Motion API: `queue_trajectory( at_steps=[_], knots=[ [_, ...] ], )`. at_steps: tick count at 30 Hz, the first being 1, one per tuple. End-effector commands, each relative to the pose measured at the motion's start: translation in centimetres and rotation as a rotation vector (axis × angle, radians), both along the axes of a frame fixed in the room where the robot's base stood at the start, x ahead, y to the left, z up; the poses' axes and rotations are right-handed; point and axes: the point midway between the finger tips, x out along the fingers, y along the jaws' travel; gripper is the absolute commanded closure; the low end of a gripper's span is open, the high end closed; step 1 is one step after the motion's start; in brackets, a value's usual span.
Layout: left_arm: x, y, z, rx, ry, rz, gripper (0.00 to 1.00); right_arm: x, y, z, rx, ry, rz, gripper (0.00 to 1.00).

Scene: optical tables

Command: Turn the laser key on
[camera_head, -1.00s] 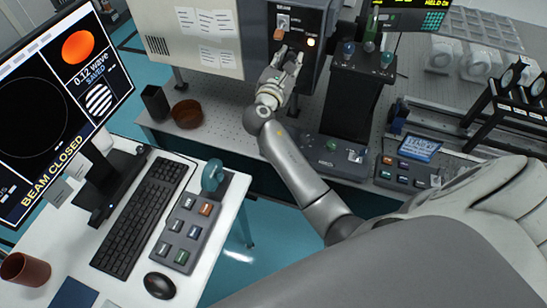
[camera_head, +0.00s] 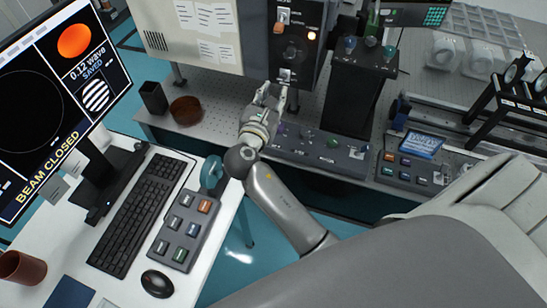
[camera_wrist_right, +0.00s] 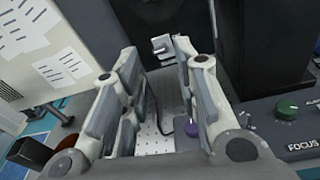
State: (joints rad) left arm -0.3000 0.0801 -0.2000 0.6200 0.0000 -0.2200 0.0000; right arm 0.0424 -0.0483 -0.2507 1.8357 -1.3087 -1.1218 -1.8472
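The black laser panel (camera_head: 292,48) stands upright at the back centre in the head view. A small pale metallic fitting (camera_head: 285,74), possibly the key, sits low on it; a similar fitting shows in the right wrist view (camera_wrist_right: 161,46), just beyond my fingertips. I cannot tell its turn position. My right gripper (camera_head: 272,95) is in front of the panel's lower part. In the right wrist view its fingers (camera_wrist_right: 157,62) are apart, with nothing between them. My left gripper is in neither view.
The panel also carries an orange knob (camera_head: 281,27) and a lit lamp (camera_head: 312,35). A control box (camera_head: 320,148) and a black column (camera_head: 357,95) stand to the right. A brown bowl (camera_head: 187,110) is at left. The monitor (camera_head: 50,100) reads BEAM CLOSED.

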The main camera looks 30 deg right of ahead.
Motion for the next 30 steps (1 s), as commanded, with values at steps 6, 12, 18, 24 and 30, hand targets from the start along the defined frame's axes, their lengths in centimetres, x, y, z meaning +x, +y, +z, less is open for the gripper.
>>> queue_trajectory(
  at_steps=[6,12,18,24,30],
  knots=[
    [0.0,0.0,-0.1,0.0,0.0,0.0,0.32,-0.3,0.4,-4.5,0.157,-0.016,0.019,0.71],
    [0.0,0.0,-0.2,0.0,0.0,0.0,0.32,-0.9,0.9,-8.4,0.307,-0.03,0.019,0.71],
    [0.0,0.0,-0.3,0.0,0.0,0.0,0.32,-1.9,1.4,-12.3,0.458,-0.043,0.003,0.71],
    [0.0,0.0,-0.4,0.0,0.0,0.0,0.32,-3.1,2.0,-16.1,0.609,-0.056,-0.031,0.71],
    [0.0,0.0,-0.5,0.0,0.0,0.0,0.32,-4.5,2.5,-19.5,0.746,-0.068,-0.075,0.71]
  ],
)
